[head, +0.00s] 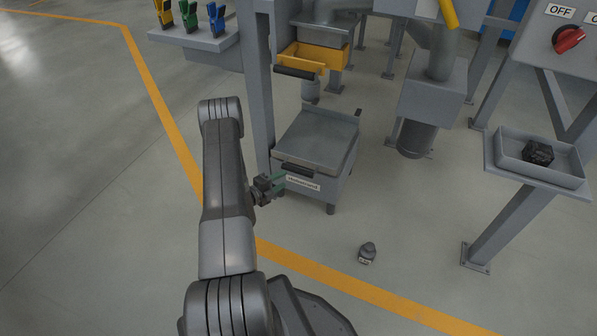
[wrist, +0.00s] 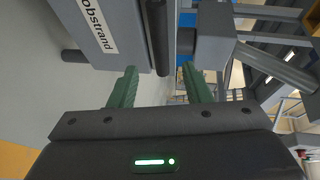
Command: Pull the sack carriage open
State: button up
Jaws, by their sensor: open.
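The sack carriage (head: 330,183) is a grey box on short feet with a flat top, low beneath the silo frame. Its front has a black bar handle (head: 297,169) and a white name label (head: 303,187). In the wrist view the carriage front (wrist: 95,25) fills the upper left, and the black handle (wrist: 157,35) runs up and down beside it. My gripper (head: 278,182), with green fingers, is open and empty at the left of the carriage front. In the wrist view the gripper (wrist: 160,87) has its fingertips just short of the handle, one to each side of its line.
A yellow drawer (head: 312,57) with a dark handle hangs above the carriage. A grey post (head: 262,90) stands close to my arm. A small dark-grey weight-like object (head: 367,252) sits on the floor in front. A tray (head: 540,165) holds a black lump at right. Floor in front is mostly clear.

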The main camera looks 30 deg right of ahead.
aim_at(296, 172)
jog(key=b+x, duration=0.2)
jog(key=x, duration=0.8)
grip_shut()
